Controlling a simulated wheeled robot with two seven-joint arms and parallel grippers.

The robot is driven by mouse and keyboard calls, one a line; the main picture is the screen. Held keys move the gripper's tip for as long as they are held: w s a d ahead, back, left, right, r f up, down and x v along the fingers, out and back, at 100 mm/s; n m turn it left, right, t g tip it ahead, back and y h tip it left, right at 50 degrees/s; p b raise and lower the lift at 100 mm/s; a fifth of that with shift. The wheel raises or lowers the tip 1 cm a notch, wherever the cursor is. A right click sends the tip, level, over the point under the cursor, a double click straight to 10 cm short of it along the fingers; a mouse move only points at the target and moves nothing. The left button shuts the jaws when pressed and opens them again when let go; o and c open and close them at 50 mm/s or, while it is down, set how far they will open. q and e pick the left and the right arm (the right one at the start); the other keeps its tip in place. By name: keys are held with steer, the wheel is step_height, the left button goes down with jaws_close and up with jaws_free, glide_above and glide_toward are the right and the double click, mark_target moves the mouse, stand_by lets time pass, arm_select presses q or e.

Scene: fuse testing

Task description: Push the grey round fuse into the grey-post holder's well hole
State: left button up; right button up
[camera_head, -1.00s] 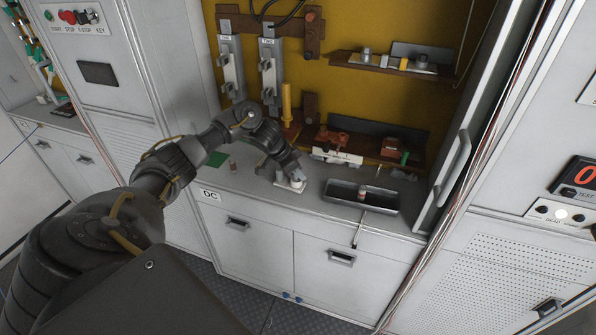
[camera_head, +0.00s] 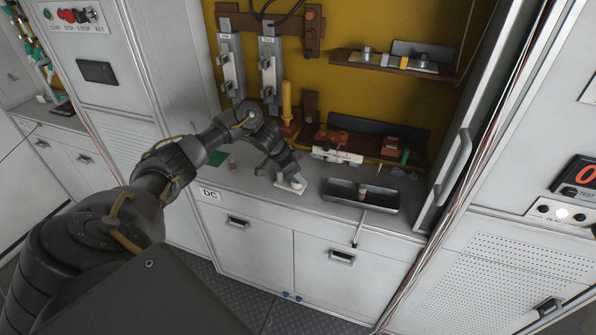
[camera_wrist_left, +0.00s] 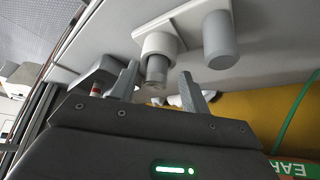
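The grey-post holder stands on the counter in the head view, with its white base plate (camera_head: 288,191) under my left gripper (camera_head: 291,176). In the left wrist view the holder shows a white round well (camera_wrist_left: 158,46) beside a plain grey post (camera_wrist_left: 221,40). The grey round fuse (camera_wrist_left: 156,68) sticks out of the well, its lower part hidden inside the ring. The two fingers of my left gripper (camera_wrist_left: 158,80) are spread on either side of the fuse, with gaps between them and it. My right gripper is not in view.
A dark grey tray (camera_head: 385,208) with a small reddish cylinder (camera_head: 363,191) stands right of the holder. A white block with brown parts (camera_head: 336,155) is behind it. A shelf (camera_head: 390,66) hangs above.

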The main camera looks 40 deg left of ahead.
arm_select(q)
steer(key=shift+w+a+r, duration=0.1)
steer(key=shift+w, duration=0.1)
steer(key=shift+s+a+r, duration=0.15)
steer(key=shift+r, duration=0.35)
steer(key=v, duration=0.9)
steer(key=shift+s+r+b, duration=0.2)
steer(key=shift+s+b, duration=0.05)
steer(key=shift+b, duration=0.1)
steer(key=shift+s+a, duration=0.1)
